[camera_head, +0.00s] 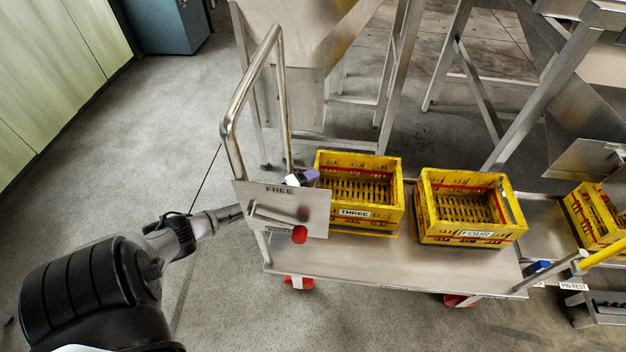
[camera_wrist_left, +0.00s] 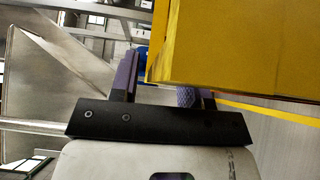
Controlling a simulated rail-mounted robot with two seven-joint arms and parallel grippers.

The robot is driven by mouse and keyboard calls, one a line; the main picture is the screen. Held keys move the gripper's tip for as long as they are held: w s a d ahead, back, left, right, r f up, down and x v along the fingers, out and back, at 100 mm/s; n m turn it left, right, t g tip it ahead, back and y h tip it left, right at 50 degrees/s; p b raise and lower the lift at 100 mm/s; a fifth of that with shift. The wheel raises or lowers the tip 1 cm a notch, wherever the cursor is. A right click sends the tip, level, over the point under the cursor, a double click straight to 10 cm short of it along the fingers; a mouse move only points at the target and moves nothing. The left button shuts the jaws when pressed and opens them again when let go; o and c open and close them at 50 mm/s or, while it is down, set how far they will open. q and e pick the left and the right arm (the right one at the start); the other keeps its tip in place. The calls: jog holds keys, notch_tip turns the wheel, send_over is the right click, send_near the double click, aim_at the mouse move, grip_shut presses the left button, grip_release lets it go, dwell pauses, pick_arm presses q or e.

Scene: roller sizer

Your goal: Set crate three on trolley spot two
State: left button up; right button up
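Crate three (camera_head: 353,212) is yellow with red bands and a THREE label. It stands at the trolley's left part, beside the FREE plate (camera_head: 283,205). The trolley (camera_head: 370,263) has a grey metal deck. My left gripper (camera_head: 308,177) reaches behind that plate to crate three's left end, its purple finger beside the rim. In the left wrist view its fingers (camera_wrist_left: 158,88) stand apart, and a yellow crate wall (camera_wrist_left: 230,45) partly hides the right one. A small gap shows between the left finger and the wall. My right gripper is out of view.
Crate four (camera_head: 470,232) stands right of crate three with a narrow gap between. The trolley's handle (camera_head: 248,90) rises at its left end. Another yellow crate (camera_head: 590,215) stands at the far right. Metal legs stand behind. The floor at left is clear.

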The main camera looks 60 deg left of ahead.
pick_arm(q)
jog(key=shift+o, duration=0.8)
jog(key=shift+s+r, duration=0.1)
jog(key=shift+s, duration=0.05)
jog(key=s+p, duration=0.5)
jog(key=s, duration=0.6)
jog(key=shift+s, duration=0.4)
jog(key=shift+w+d, duration=0.1)
